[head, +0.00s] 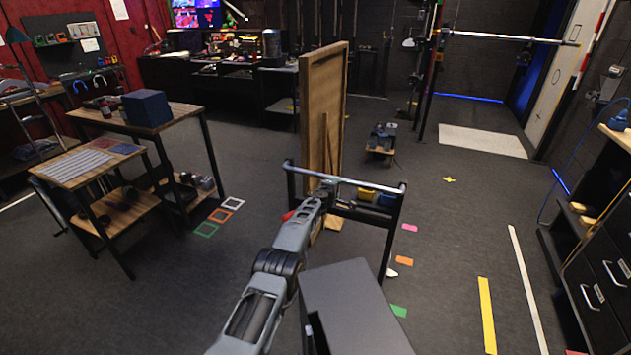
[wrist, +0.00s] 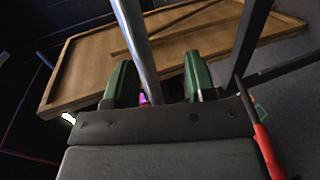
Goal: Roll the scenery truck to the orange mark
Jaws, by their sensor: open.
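The scenery truck has a tall wooden flat (head: 322,110) and a dark frame with a grey push bar (head: 375,184). The flat also shows in the wrist view (wrist: 90,75). My gripper (head: 327,184) is at the left part of the push bar. In the wrist view its two green fingers (wrist: 160,80) stand apart, with the bar (wrist: 138,45) passing between them. The solid orange mark (head: 404,261) lies on the floor right of the truck, between a pink mark (head: 410,227) and a green mark (head: 399,311). The truck's wheels are mostly hidden.
A white pointed piece (head: 391,273) shows low by the truck's right side, close to the orange mark. Outlined squares, one orange (head: 219,215), lie left near a wooden table (head: 185,115). Black drawers (head: 600,290) stand right. Floor right of the marks is clear, with a yellow strip (head: 487,315).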

